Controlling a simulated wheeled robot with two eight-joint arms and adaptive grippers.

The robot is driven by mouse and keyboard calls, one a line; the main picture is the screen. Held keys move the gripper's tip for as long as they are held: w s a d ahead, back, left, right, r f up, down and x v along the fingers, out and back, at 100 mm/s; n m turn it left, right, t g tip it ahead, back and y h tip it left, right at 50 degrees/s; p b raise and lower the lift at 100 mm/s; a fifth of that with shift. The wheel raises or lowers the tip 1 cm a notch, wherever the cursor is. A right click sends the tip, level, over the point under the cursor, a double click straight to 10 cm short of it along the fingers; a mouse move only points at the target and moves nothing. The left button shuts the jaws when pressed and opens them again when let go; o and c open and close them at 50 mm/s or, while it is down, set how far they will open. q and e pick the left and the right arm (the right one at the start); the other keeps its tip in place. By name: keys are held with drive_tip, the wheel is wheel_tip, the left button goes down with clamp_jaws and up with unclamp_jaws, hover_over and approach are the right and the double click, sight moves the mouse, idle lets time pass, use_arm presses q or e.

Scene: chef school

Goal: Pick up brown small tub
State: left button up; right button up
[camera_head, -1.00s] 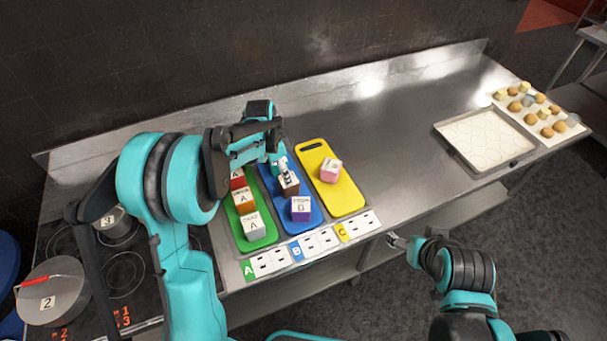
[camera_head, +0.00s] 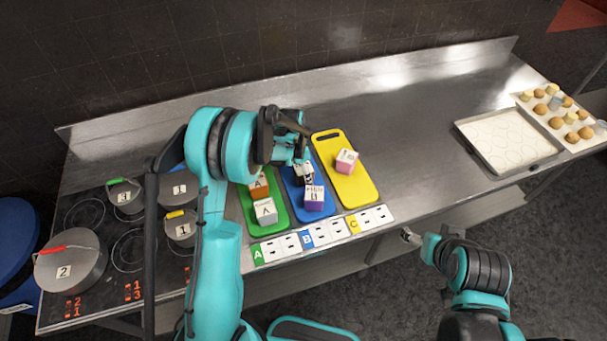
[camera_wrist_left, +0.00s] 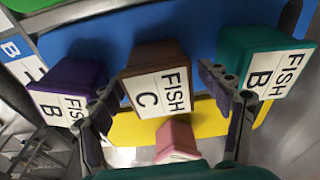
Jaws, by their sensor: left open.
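The brown small tub (camera_wrist_left: 145,88), labelled "FISH C", sits on the blue board (camera_wrist_left: 120,30) in the left wrist view. My left gripper (camera_wrist_left: 160,88) is open, with one finger on each side of the brown tub; contact cannot be told. In the head view my left gripper (camera_head: 303,168) is over the blue board and hides most of the brown tub. A purple tub (camera_wrist_left: 62,85) is to its left and a teal tub (camera_wrist_left: 255,55) to its right, both labelled "FISH B". My right gripper (camera_head: 410,237) is by the counter's front edge, away from the tubs; its jaws are unclear.
A pink tub (camera_head: 346,161) sits on the yellow board (camera_head: 355,190). The green board (camera_head: 247,210) holds tubs labelled "A". Several pots, including one with a red handle (camera_head: 72,270), stand on the stove at left. A baking tray (camera_head: 490,140) is at right; the middle counter is clear.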

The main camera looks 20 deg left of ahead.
use_arm(q)
drive_tip(key=c, duration=1.4)
